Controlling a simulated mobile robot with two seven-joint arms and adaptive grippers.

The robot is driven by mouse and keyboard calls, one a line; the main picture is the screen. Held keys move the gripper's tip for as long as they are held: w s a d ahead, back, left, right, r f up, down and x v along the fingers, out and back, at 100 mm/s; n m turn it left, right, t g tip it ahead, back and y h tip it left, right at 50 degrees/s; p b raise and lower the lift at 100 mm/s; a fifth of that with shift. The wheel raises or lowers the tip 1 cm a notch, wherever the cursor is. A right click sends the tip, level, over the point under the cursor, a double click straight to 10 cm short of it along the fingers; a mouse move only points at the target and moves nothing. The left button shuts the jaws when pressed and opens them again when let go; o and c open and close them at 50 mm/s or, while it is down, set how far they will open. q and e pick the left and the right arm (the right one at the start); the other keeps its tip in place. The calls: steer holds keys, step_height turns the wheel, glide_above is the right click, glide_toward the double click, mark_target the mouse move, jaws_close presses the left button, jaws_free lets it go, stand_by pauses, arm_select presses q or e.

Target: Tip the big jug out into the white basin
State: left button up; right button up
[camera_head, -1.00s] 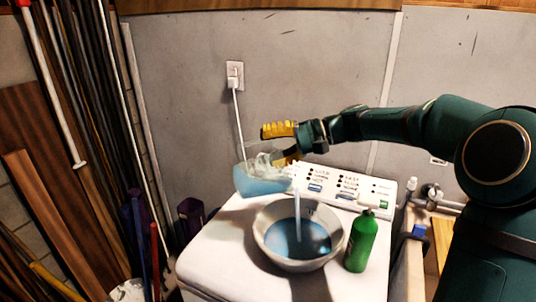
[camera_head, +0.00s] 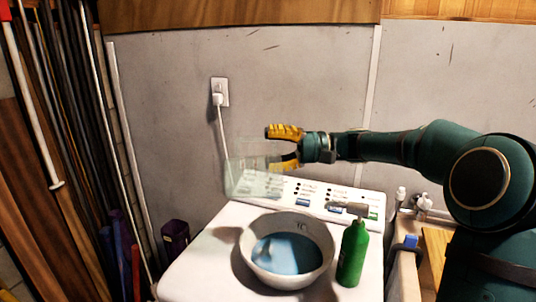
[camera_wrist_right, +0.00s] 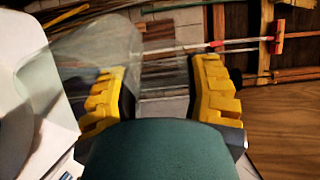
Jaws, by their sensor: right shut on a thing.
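The big jug (camera_head: 252,180) is clear and see-through, with no blue liquid visible in it. It is held in the air above the back left of the white machine top and looks roughly upright. My right gripper (camera_head: 284,148) has yellow fingers and is shut on the jug's right side; the exact grip is hard to make out. In the right wrist view the jug (camera_wrist_right: 105,48) is a faint pane by my gripper (camera_wrist_right: 160,95). The white basin (camera_head: 287,282) stands on the machine, below and right of the jug, with blue liquid in it. My left gripper is not in view.
A green bottle (camera_head: 353,254) stands close to the basin's right side. The machine's control panel (camera_head: 325,200) runs along its back edge. A plug and cord (camera_head: 218,98) hang on the wall behind. Poles and boards (camera_head: 75,130) lean at the left.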

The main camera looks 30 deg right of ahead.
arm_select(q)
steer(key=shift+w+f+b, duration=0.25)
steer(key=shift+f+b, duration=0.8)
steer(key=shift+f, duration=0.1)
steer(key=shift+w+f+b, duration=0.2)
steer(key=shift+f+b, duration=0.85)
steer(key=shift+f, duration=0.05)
arm_select(e)
steer(key=shift+s+d+f+t+y, duration=0.1)
steer(key=shift+s+d+t+y, duration=0.25)
steer(key=shift+d+y, duration=0.4)
steer(key=shift+s+d+f+t+y, duration=0.1)
steer(key=shift+s+d+t+y, duration=0.2)
steer(key=shift+d+y, duration=0.45)
steer(key=shift+s+d, duration=0.1)
steer(key=shift+r, duration=0.1)
arm_select(q)
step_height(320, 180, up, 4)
steer(key=p, duration=0.4)
arm_select(e)
step_height(320, 180, up, 6)
steer(key=shift+f, duration=0.1)
